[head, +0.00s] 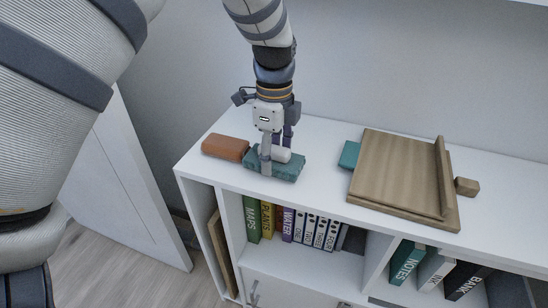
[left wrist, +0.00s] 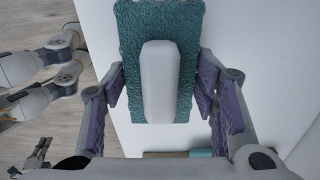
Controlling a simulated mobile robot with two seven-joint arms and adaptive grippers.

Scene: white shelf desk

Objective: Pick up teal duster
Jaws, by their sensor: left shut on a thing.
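The teal duster (head: 289,170) is a textured teal block with a pale grip on its top. It lies on the white shelf top, near the front edge at the left. My left gripper (head: 276,158) points down over it and is shut on it. In the left wrist view the duster (left wrist: 186,60) sits between the two purple-padded fingers (left wrist: 160,92), one at each long side. The pale grip stands between them. I cannot tell any gap between the duster and the shelf top.
An orange-brown block (head: 225,147) lies close to the left of the duster. A wooden stand (head: 395,175), a teal item (head: 349,155) partly behind it and a small wooden block (head: 467,187) are to the right. Books (head: 285,222) fill the shelf below. The shelf top between duster and stand is clear.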

